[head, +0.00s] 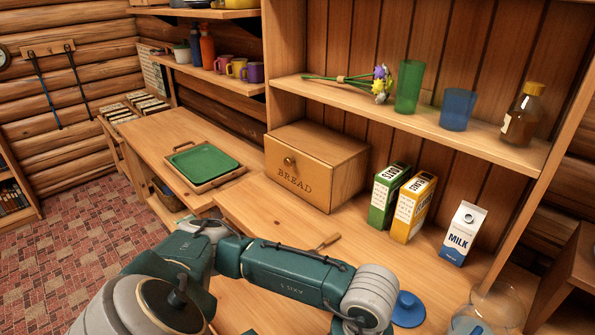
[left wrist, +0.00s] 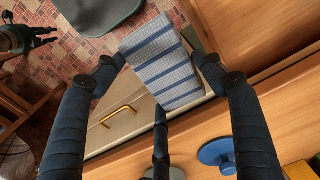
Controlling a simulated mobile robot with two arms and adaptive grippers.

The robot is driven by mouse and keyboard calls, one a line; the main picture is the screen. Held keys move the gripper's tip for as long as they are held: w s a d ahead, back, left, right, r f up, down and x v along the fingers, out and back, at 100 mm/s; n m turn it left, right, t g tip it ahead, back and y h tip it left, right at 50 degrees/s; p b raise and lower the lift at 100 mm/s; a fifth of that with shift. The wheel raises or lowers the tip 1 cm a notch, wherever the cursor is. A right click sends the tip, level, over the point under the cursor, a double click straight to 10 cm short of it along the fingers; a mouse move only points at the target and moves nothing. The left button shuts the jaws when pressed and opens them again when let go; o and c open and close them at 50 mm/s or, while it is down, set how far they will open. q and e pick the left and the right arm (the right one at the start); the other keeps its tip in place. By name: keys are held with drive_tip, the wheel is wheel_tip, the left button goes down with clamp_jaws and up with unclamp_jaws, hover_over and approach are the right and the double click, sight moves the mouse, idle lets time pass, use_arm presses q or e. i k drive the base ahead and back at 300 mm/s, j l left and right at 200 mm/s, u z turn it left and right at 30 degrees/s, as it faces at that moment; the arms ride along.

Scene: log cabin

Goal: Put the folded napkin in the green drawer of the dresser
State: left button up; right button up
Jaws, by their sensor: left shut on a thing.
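The folded napkin (left wrist: 165,62), pale grey-blue with blue stripes, is in the left wrist view. My left gripper (left wrist: 160,78) is shut on it, with its dark fingers around the cloth. In the head view my left arm crosses the bottom and its hand is mostly cut off, so the napkin does not show there. Below the napkin in the wrist view is a pale cream drawer front (left wrist: 135,123) with a brass handle. I see no clearly green drawer. My right gripper (left wrist: 45,37) shows small at the upper left of the wrist view, empty, its fingers apart.
The dresser top (head: 300,225) carries a bread box (head: 315,165), green and yellow boxes, a milk carton (head: 462,233) and a blue lidlike object (head: 408,309). A glass jar (head: 498,305) stands at right. A green tray (head: 204,165) lies on the left counter. The dresser top's middle is mostly clear.

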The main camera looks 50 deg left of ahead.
sight(247, 307)
drive_tip(key=j+z, duration=0.2)
drive_tip(key=j, duration=0.2)
drive_tip(key=k+j+z, duration=0.2)
drive_tip(key=j, duration=0.15)
drive_tip(key=j+z, duration=0.25)
drive_tip(key=k+j+z, duration=0.2)
drive_tip(key=j, duration=0.25)
drive_tip(key=k+j+z, duration=0.2)
drive_tip(key=k+j, duration=0.2)
drive_tip(key=j, duration=0.2)
drive_tip(key=k+j, duration=0.15)
drive_tip(key=j, duration=0.25)
drive_tip(key=k+j, duration=0.2)
drive_tip(key=j, duration=0.15)
drive_tip(key=k+j, duration=0.15)
drive_tip(key=j, duration=0.25)
drive_tip(key=i+l, duration=0.1)
drive_tip(key=l+u, duration=0.05)
drive_tip(key=l, duration=0.05)
